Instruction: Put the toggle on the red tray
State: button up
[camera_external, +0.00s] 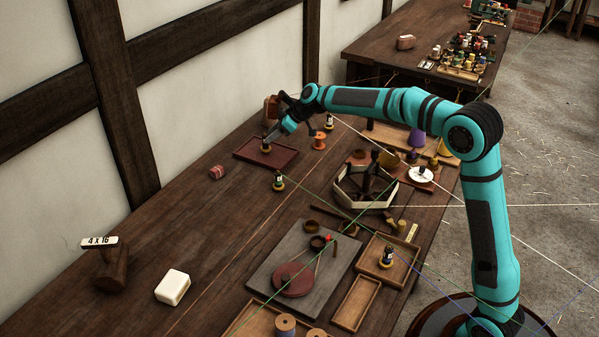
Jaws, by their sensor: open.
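The red tray (246,157) is a shallow dark red tray lying on the long wooden bench near the wall. A small dark piece with a pale label and a yellowish base (266,147) stands upright on it. I cannot tell for sure whether this piece is the toggle, as similar pieces stand elsewhere. My gripper (271,137) is open, low over the tray's far right part, right at the top of this piece. The gap between fingers and piece is too small to make out.
Similar labelled pieces stand in front of the tray (279,181), behind it (329,121) and in a wooden tray (387,257). An orange spool (319,142) stands right of the red tray. A reddish block (217,172) lies left. Thin cords cross the bench's right side.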

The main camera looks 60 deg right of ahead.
jog(key=v, duration=0.6)
jog(key=s+a+r+m+t+h, duration=0.1)
jog(key=s+a+r, duration=0.35)
jog(key=s, duration=0.35)
jog(key=s+a+r+m+t+h, duration=0.1)
jog(key=s+a+r, duration=0.4)
jog(key=s, duration=0.4)
jog(key=s+a+r+m+t+h, duration=0.1)
jog(key=s+a+r, duration=0.3)
jog(key=s+r, duration=0.35)
jog(key=s+a+t, duration=0.3)
jog(key=s, duration=1.1)
jog(key=s+a+m+t, duration=0.1)
jog(key=s+a+t, duration=0.2)
jog(key=s, duration=1.1)
jog(key=shift+a+r+m, duration=0.3)
jog(key=shift+a+r, duration=0.15)
jog(key=shift+a, duration=0.2)
